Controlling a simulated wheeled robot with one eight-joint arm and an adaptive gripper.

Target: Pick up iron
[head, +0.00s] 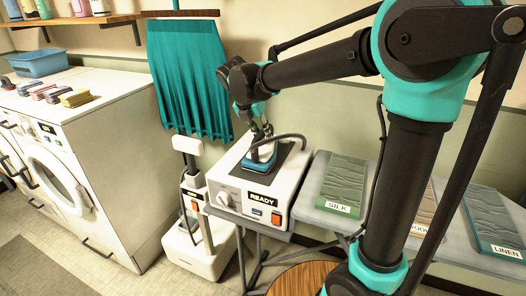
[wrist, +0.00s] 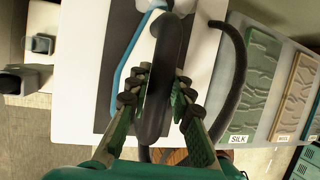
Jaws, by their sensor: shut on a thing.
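The iron (head: 262,158) has a blue body and a dark handle. It sits on the dark pad on top of a white station box marked READY (head: 228,189). My gripper (head: 262,130) reaches down onto it from above. In the wrist view, the fingers of my gripper (wrist: 157,100) are shut on the iron's black handle (wrist: 162,75), one on each side. The blue edge of the iron (wrist: 128,60) shows to the left of the handle. A dark cord loops from the iron to the right. Whether the soleplate touches the pad is hidden.
An ironing board (head: 312,222) stands right of the station with fabric panels marked SILK (head: 343,182) and LINEN (head: 494,222). A white steamer base (head: 200,250) stands on the floor left of it. A teal skirt (head: 190,85) hangs behind. A white washer (head: 100,165) is at left.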

